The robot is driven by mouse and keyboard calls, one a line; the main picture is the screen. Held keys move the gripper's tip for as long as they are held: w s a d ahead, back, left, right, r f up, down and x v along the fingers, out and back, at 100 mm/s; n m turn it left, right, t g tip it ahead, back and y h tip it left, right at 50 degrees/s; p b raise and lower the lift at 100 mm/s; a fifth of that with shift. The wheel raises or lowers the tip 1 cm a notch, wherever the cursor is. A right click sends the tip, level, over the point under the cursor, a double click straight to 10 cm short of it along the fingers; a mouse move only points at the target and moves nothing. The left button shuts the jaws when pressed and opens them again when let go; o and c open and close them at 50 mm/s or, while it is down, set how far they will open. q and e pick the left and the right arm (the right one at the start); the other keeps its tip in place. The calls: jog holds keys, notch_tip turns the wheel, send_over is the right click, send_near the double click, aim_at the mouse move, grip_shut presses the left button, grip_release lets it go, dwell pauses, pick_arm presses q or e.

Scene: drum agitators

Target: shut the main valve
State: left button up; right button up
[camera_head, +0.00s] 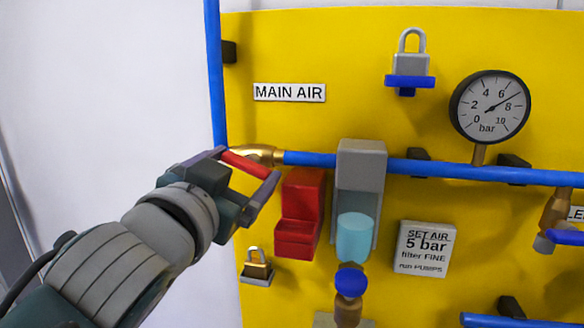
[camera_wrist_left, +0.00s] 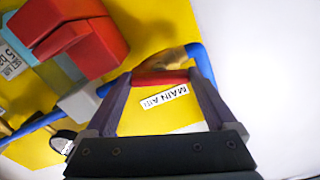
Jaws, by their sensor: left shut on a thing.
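The main valve is a brass body (camera_head: 262,153) on the blue pipe, below and left of the MAIN AIR label (camera_head: 289,92). Its red lever (camera_head: 245,167) slants down to the right across the front of the pipe line. My left gripper (camera_head: 243,169) comes in from the lower left and is shut on the red lever, one finger at each end of it. In the left wrist view the red lever (camera_wrist_left: 160,77) spans between the two fingertips, with the brass body (camera_wrist_left: 160,62) just behind it. The fingers hide the lever's ends. My right gripper is not in view.
A red block (camera_head: 299,215) sits just right of my gripper, with a brass padlock (camera_head: 257,266) below. A grey filter unit (camera_head: 361,165), a pressure gauge (camera_head: 490,107) reading above zero and a grey padlock (camera_head: 411,66) are further right. The white wall at left is clear.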

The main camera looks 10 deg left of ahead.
pick_arm(q)
jog(key=m, duration=0.3)
jog(key=shift+m, duration=0.4)
jog(key=m, duration=0.3)
jog(key=shift+m, duration=0.3)
jog(key=m, duration=0.6)
jog(key=shift+m, duration=0.3)
jog(key=o, duration=1.1)
jog(key=shift+c, duration=0.2)
jog(key=s+b, duration=0.2)
jog(key=s, duration=0.8)
jog(key=shift+a, duration=0.15)
